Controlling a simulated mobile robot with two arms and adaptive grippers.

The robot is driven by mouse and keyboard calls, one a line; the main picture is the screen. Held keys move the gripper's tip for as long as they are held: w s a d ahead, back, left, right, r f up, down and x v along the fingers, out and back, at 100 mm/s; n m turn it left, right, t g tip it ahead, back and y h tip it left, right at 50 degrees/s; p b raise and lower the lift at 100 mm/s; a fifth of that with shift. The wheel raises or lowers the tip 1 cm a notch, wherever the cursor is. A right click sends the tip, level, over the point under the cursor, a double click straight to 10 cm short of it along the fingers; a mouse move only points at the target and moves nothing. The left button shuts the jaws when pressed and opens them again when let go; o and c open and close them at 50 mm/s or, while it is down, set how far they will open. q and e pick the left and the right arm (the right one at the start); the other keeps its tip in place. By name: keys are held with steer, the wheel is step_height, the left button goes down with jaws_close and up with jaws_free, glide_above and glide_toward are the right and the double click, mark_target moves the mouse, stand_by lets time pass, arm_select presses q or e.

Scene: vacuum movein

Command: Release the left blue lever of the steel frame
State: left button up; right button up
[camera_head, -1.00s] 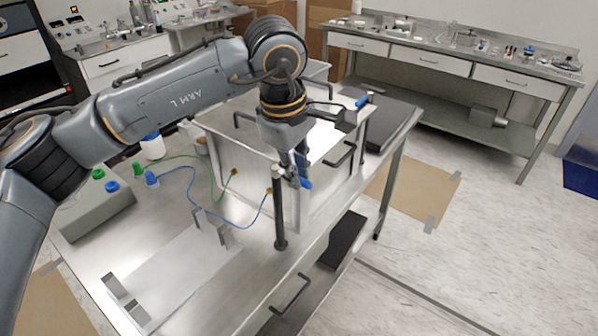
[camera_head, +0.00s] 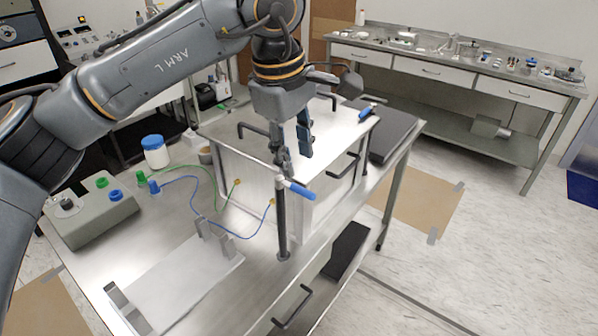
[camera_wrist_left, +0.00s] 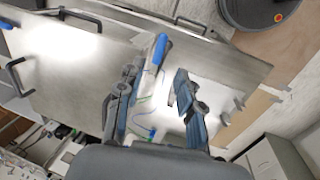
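The steel frame's box (camera_head: 245,175) stands on the steel table, with black handles on its sides and lid. The left blue lever (camera_head: 302,191) sits at the top of the dark front post (camera_head: 282,225) and sticks out to the right, tilted slightly down. It also shows in the left wrist view (camera_wrist_left: 161,48). A second blue lever (camera_head: 368,109) is at the far right corner. My left gripper (camera_head: 294,158) is open just above the left lever, its fingers apart and empty. In the left wrist view (camera_wrist_left: 152,108) the lever lies beyond the gap between the fingers. My right gripper is out of view.
A grey box with green and blue knobs (camera_head: 92,218) stands at the left, with green and blue cables running to the steel box. A white jar with blue lid (camera_head: 155,152) is behind it. A bracketed plate (camera_head: 180,280) lies in front.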

arm_select(q)
steer(key=shift+s+a+r, duration=0.15)
steer(key=shift+s+r, duration=0.05)
steer(key=shift+r, duration=1)
steer(key=shift+s+a+r, duration=0.1)
steer(key=shift+s+r, duration=0.1)
steer(key=shift+r, duration=0.95)
